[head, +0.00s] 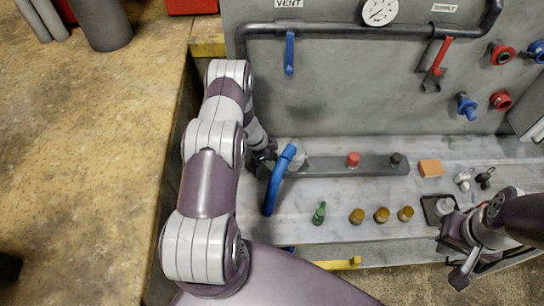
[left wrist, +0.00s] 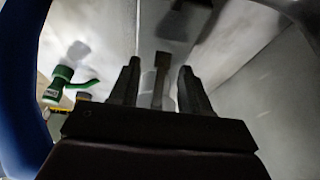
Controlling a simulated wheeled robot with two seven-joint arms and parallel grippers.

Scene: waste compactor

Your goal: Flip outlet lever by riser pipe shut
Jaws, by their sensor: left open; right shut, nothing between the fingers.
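My left gripper (head: 262,158) is low at the foot of the grey back panel, beside a thick blue curved bar (head: 277,182). In the left wrist view its two dark fingers (left wrist: 157,85) stand apart. A narrow grey bar (left wrist: 160,76) with a darker end shows between them; I cannot tell whether it is the outlet lever or whether the fingers touch it. In the head view my left arm and gripper hide this spot. A dark pipe (head: 241,42) descends the panel's left side behind my arm. My right gripper (head: 462,272) is shut and empty at lower right.
A blue lever (head: 289,53) hangs under VENT and a red lever (head: 440,62) under SUPPLY. The blue bar (left wrist: 22,85) fills the wrist view's left edge.

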